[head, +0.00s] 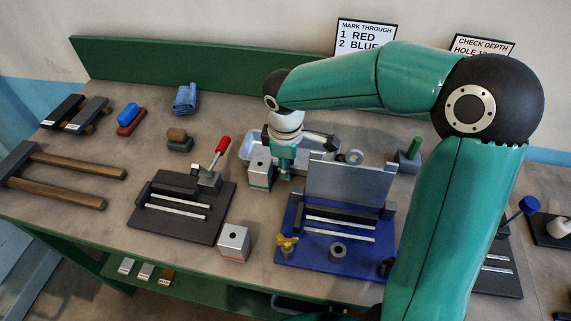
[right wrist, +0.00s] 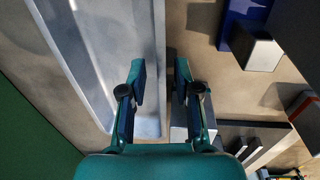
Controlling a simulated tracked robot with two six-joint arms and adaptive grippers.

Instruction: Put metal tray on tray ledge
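A pale grey-blue metal tray (head: 249,147) lies at the back middle of the bench, partly hidden behind my right arm and gripper. In the right wrist view the long tray (right wrist: 95,45) fills the left side. My right gripper (head: 286,173) points down at the tray's front side. Its fingers (right wrist: 160,82) are apart, with the tray's right-hand rim showing in the gap between them; I cannot tell whether they touch it. Two wooden bars (head: 75,168) reach out from a dark support at the left edge; I cannot tell whether they are the tray ledge. My left gripper is not in view.
A metal block (head: 261,172) stands close beside my right gripper, another (head: 234,243) nearer the front. A blue fixture with an upright grey plate (head: 346,190) is to the right, a black fixture with a red lever (head: 180,208) to the left. A green panel (head: 200,64) runs behind.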

